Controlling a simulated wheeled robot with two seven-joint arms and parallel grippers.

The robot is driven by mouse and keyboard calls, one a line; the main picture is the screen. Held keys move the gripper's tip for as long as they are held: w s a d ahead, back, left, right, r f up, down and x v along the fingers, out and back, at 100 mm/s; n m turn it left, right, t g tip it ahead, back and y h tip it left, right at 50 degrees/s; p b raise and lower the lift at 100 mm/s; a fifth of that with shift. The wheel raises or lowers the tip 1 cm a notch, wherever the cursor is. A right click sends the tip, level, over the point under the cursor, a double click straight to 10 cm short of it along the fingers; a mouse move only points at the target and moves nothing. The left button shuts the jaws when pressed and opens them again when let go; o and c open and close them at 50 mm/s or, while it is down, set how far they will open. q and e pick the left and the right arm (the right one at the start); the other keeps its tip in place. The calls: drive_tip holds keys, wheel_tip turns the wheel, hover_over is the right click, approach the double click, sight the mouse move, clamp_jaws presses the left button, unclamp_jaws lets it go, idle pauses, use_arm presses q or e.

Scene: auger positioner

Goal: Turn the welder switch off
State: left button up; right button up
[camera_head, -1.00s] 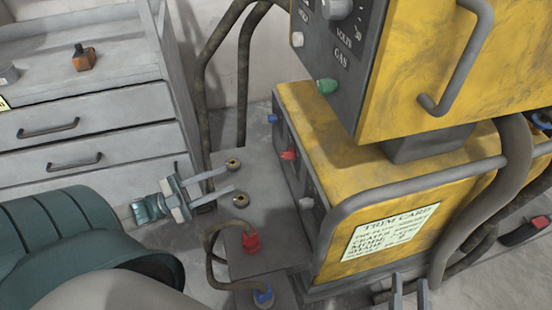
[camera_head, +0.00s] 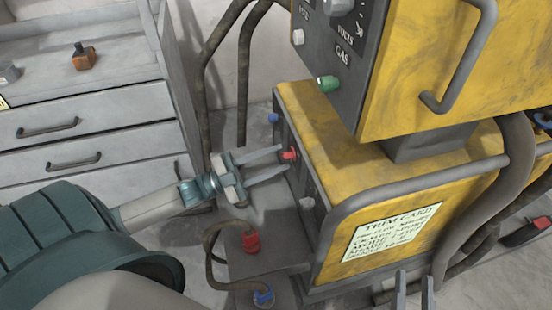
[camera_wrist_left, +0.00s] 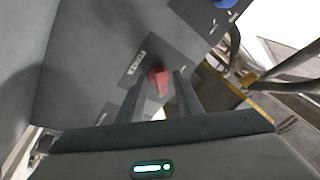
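The welder is a yellow box (camera_head: 305,115) with a dark grey front panel. A small red switch (camera_head: 289,155) sticks out of that panel, beside a blue knob and a pale one. My left gripper (camera_head: 284,163) is open, its fingertips close to the panel at the red switch. In the left wrist view the red switch (camera_wrist_left: 160,79) shows as a tapered lever beside a small label, between the tips of the open fingers. Contact cannot be told. My right gripper (camera_head: 414,278) shows at the bottom edge, its two fingers apart and nothing between them.
A yellow upper unit (camera_head: 425,60) with a green knob (camera_head: 328,84) overhangs the welder. Red (camera_head: 251,241) and blue (camera_head: 264,295) cable plugs sit below my left gripper. A grey drawer cabinet (camera_head: 90,120) stands at the left. Thick hoses run behind the welder.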

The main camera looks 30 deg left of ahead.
use_arm(q)
drive_tip(key=shift+w+d+r, duration=0.15)
drive_tip(key=shift+w+d, duration=0.1)
clamp_jaws()
